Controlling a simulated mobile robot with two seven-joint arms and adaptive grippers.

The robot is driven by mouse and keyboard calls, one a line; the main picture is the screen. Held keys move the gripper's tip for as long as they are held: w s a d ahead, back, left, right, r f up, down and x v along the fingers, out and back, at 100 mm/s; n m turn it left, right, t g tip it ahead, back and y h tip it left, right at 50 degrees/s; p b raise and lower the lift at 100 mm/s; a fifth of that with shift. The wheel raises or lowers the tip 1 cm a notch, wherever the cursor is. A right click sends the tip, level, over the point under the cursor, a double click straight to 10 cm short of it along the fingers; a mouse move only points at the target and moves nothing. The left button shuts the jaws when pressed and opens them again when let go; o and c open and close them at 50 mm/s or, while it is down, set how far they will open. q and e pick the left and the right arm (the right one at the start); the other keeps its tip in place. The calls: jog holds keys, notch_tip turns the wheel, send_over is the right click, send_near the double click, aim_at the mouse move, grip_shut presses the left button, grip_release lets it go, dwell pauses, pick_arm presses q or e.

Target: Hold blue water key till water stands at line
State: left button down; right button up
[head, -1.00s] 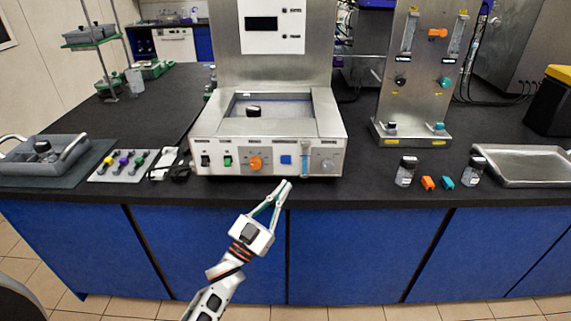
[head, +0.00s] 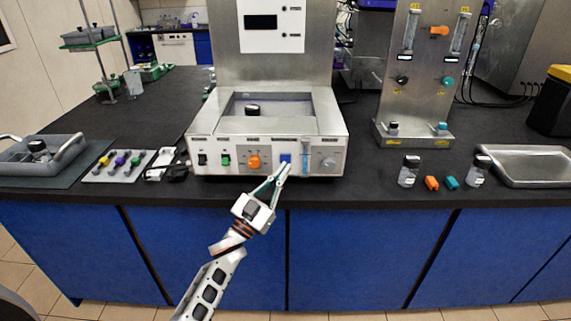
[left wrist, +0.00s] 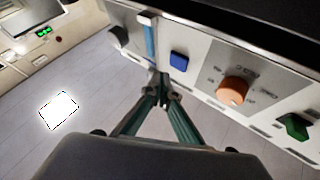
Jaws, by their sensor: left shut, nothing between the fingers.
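The blue water key (head: 285,159) is on the front panel of the steel bath unit (head: 225,135), right of the orange knob (head: 254,162). In the left wrist view, the key (left wrist: 179,61) shows uncovered. A clear level tube with a blue strip (head: 306,158) is right of the key; it also shows in the left wrist view (left wrist: 150,42). I cannot make out its line or the exact water level. My left gripper (head: 281,170) is shut and empty, its tips just in front of and below the key. In the left wrist view, the tips (left wrist: 162,88) look apart from it.
Black and green switches (head: 226,160) are at the panel's left, a grey knob (head: 328,162) at its right. A grey tray (head: 70,155) is at left.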

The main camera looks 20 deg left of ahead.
aim_at(289, 156)
pick_arm(q)
jog(key=shift+w+a, duration=0.2)
jog(key=shift+w, duration=0.45)
jog(key=shift+w, duration=0.15)
dwell(0.9)
jog(key=shift+w+a+b, duration=0.15)
jog(key=shift+w+b, duration=0.1)
jog(key=shift+b, duration=0.05)
jog(key=shift+w+a, duration=0.1)
jog(key=shift+w, duration=0.3)
dwell(2.5)
jog(key=shift+s, duration=0.1)
dwell(1.0)
jog(key=shift+s+d+p, duration=0.25)
jog(key=shift+s+p, duration=0.05)
jog(key=shift+s, duration=0.4)
